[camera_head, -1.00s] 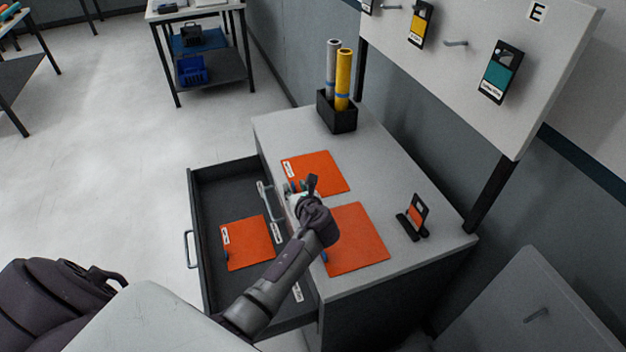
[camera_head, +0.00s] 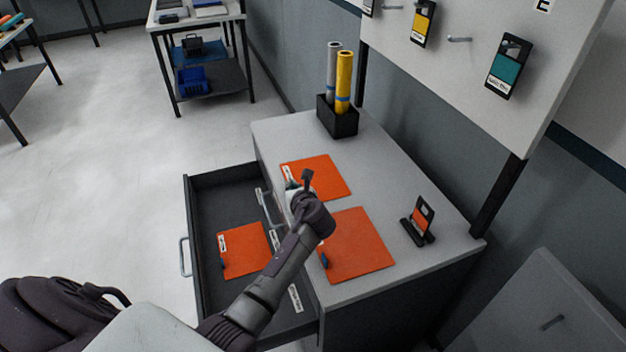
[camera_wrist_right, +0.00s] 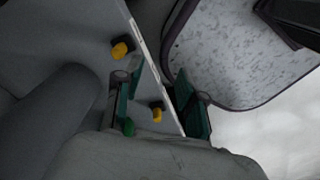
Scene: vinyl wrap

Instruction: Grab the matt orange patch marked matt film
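Three orange patches show in the head view. One (camera_head: 243,252) lies in the open drawer (camera_head: 228,185). A second (camera_head: 322,177) lies at the back of the grey cabinet top (camera_head: 283,130), and a third (camera_head: 362,248) lies nearer on that top. Small white label strips are too small to read.
A black holder (camera_head: 338,120) with grey and yellow rolls stands at the cabinet's back. A small stand with an orange swatch card (camera_head: 422,216) is at the right. A board (camera_head: 480,60) with hanging swatches rises behind. Metal handles lie near the drawer.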

